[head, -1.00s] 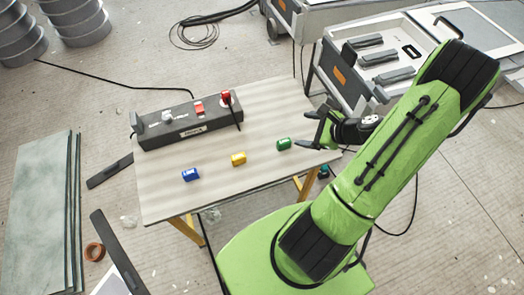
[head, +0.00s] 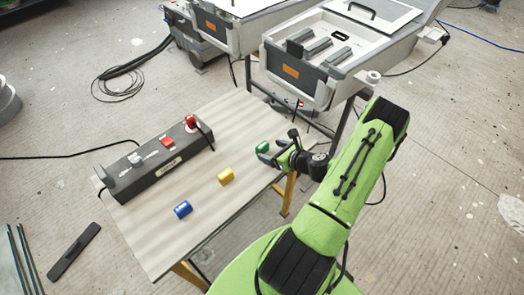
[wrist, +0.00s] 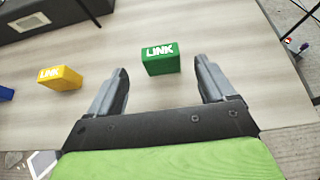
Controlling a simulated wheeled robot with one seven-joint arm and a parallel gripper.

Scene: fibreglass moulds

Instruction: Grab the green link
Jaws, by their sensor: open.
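The green link (wrist: 160,61), a small block marked LINK, lies on the table. In the wrist view it sits just ahead of my fingertips, roughly between their lines and nearer the left finger. My gripper (wrist: 166,80) is open and empty. In the head view the green link (head: 262,147) is at the table's right side, partly hidden by my gripper (head: 267,152). The yellow link (head: 226,176) and the blue link (head: 183,209) lie in a row to its left. In the wrist view the yellow link (wrist: 60,78) is left of my left finger.
A dark box (head: 150,165) with a red switch and a red plug stands along the table's back edge. The table (head: 240,115) is otherwise mostly clear. Grey-white machines (head: 335,50) stand behind it. A dark bar (head: 74,252) lies on the floor at left.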

